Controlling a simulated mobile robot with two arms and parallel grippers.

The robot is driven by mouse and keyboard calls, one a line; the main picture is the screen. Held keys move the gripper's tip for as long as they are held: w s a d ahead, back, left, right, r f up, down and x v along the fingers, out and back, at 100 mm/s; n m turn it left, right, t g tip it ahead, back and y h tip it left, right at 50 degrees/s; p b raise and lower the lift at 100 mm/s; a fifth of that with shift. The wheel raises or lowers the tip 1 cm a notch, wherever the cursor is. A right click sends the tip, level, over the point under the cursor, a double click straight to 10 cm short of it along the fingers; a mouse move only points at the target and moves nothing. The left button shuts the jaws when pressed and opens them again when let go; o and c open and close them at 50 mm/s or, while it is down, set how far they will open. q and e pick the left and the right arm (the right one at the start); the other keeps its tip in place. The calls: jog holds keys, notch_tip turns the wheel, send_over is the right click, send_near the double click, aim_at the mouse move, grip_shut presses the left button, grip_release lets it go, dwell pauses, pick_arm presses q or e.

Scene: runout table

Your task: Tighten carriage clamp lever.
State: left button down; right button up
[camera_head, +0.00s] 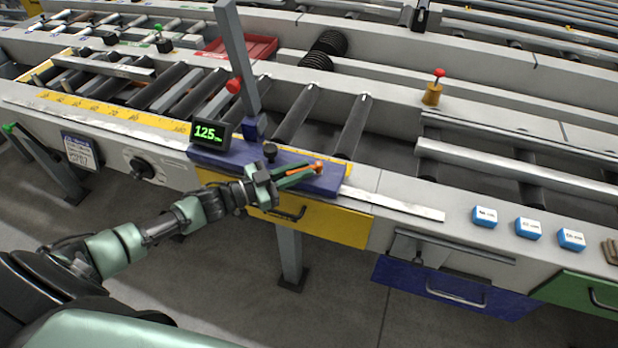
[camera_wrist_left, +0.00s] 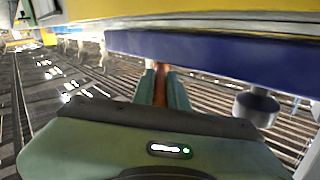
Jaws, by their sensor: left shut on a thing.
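The blue carriage (camera_head: 214,160) sits on the front rail of the runout table, with an upright post and a small green-lit display (camera_head: 209,133) reading about 125. The orange clamp lever (camera_head: 318,167) lies along the carriage's right part, above the yellow drawer. My left gripper (camera_head: 306,173) is shut on the lever, its green fingers on either side of it. In the left wrist view, the lever (camera_wrist_left: 161,85) shows as an orange-brown bar between the fingers (camera_wrist_left: 162,92), beside the blue carriage side (camera_wrist_left: 215,55). The lever's pivot is hidden. My right gripper is out of view.
A black knob (camera_head: 270,152) stands on the carriage close to my left gripper. A yellow drawer (camera_head: 315,222) is below. Blue labelled boxes (camera_head: 528,228) sit on the right ledge. A red-topped yellow piece (camera_head: 432,92) stands behind. The floor in front is clear.

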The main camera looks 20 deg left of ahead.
pick_arm(q)
jog(key=shift+w+a+m+g+h+b, duration=0.15)
jog(key=shift+a+m+g+h+b, duration=0.05)
jog(key=shift+m+g+h+b, duration=0.55)
jog(key=c, duration=1.4)
grip_release()
jog(key=v, duration=0.7)
jog(key=shift+s+a+b, duration=0.25)
jog(key=shift+s+b, duration=0.05)
jog(key=shift+b, duration=0.05)
